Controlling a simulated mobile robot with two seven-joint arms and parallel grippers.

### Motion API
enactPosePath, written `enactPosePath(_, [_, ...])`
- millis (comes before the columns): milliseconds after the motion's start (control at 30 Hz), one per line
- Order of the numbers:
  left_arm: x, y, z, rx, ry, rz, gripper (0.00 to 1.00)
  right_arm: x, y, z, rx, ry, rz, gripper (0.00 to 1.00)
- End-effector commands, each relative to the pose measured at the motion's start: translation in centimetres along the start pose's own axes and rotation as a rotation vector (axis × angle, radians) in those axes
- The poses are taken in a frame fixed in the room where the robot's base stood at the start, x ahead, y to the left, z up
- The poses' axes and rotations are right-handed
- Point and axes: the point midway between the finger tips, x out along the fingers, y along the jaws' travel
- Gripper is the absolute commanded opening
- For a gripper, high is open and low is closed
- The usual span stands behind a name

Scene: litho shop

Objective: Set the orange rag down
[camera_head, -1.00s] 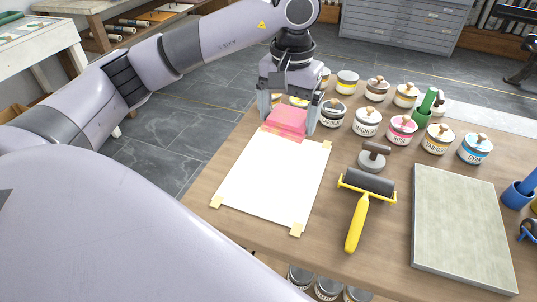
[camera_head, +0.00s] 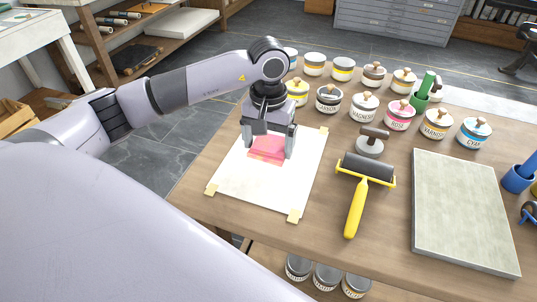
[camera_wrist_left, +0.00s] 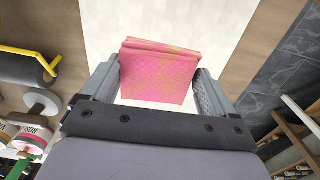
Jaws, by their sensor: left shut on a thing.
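The folded rag (camera_head: 267,154) looks pink with orange-yellow flecks, not plainly orange. My left gripper (camera_head: 267,148) points down and is shut on it, one finger at each side. The left wrist view also shows the rag (camera_wrist_left: 158,75) between the two fingers. The rag is over the upper part of a white sheet (camera_head: 250,190) taped to the wooden table. I cannot tell whether its underside touches the sheet. My right gripper is not in view.
Right of the sheet lie a black roller with a yellow handle (camera_head: 355,208) and a grey knobbed weight (camera_head: 370,148). A grey slab (camera_head: 462,210) lies further right. Several ink cans, including a pink-labelled one (camera_head: 399,117), stand behind. The sheet's front part is clear.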

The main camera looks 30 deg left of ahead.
Motion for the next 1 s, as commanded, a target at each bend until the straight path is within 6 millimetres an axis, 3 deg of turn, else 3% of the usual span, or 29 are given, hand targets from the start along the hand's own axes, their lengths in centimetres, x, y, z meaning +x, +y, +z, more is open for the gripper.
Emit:
enactPosePath(300, [4.1, 0.0, 0.1, 0.001, -0.003, 0.0, 0.54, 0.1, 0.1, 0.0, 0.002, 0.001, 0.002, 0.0])
enactPosePath(667, [4.6, 0.0, 0.1, 0.001, 0.0, 0.0, 0.54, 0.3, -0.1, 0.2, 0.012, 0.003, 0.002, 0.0])
enactPosePath(700, [4.7, 0.0, 0.1, 0.001, 0.0, 0.0, 0.91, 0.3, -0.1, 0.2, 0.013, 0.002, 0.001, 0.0])
enactPosePath(733, [4.5, 0.0, 0.1, 0.001, 0.0, 0.0, 1.0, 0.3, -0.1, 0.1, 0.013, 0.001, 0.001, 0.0])
enactPosePath(1000, [4.4, 0.0, 0.1, 0.001, -0.001, 0.0, 1.0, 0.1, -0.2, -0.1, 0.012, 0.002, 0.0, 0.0])
